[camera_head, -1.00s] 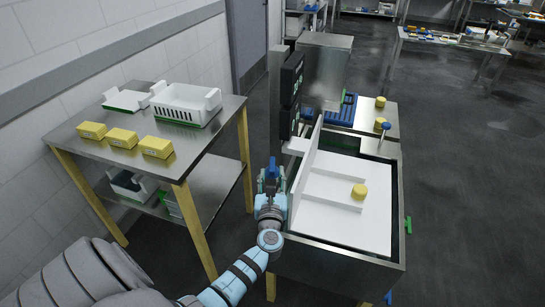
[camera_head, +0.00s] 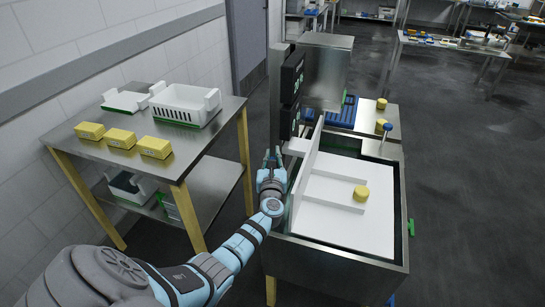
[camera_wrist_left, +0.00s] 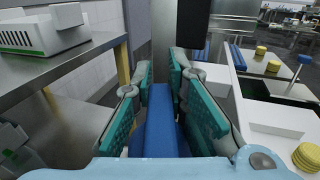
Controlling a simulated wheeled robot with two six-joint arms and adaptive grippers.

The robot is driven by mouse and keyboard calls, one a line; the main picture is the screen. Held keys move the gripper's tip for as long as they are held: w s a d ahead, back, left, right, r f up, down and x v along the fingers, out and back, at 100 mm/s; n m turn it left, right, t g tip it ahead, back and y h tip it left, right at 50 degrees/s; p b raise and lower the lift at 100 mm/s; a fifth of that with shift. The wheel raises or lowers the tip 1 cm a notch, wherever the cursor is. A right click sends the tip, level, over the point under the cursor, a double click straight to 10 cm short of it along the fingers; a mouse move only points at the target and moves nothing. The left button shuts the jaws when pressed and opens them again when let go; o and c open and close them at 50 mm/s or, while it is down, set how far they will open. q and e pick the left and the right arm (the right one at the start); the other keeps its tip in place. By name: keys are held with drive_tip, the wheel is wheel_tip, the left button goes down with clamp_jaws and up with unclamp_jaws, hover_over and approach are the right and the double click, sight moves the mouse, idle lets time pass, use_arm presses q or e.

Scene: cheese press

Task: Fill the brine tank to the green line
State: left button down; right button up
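The steel tank (camera_head: 345,255) stands at centre right, with white panels (camera_head: 345,230) inside. No green line or liquid level can be made out. My left gripper (camera_head: 272,154) is beside the tank's left wall, below a black display. Its fingers stand apart. In the left wrist view, the gripper (camera_wrist_left: 162,72) has a blue bar-like part (camera_wrist_left: 162,130) lying between its teal pads. I cannot tell whether the pads touch it. In the head view the gripper hides this blue part. My right gripper is not in view.
A yellow cheese (camera_head: 361,193) sits on the white panel. A black display (camera_head: 291,75) rises behind my gripper. A blue knob on a post (camera_head: 387,130) stands at the tank's back right. A steel table (camera_head: 85,150) at left carries yellow blocks (camera_head: 120,139) and a white basket (camera_head: 185,104).

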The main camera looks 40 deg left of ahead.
use_arm(q)
drive_tip(key=shift+w+f+m+t+h, duration=0.1)
drive_tip(key=shift+m+t+h, duration=0.55)
drive_tip(key=shift+h, duration=0.25)
drive_tip(key=shift+w+d+f+m+t+h+b, duration=0.1)
drive_tip(key=shift+d+m+t+h+b, duration=0.2)
drive_tip(key=shift+m+h+b, duration=0.45)
drive_tip(key=shift+d+m+t+h, duration=0.15)
drive_tip(key=shift+m+t+h, duration=0.35)
drive_tip(key=shift+h, duration=0.45)
drive_tip(key=c, duration=1.6)
unclamp_jaws()
drive_tip(key=shift+o, duration=0.2)
drive_tip(key=shift+d, duration=0.1)
drive_tip(key=v, duration=1.2)
drive_tip(key=shift+r, duration=0.3)
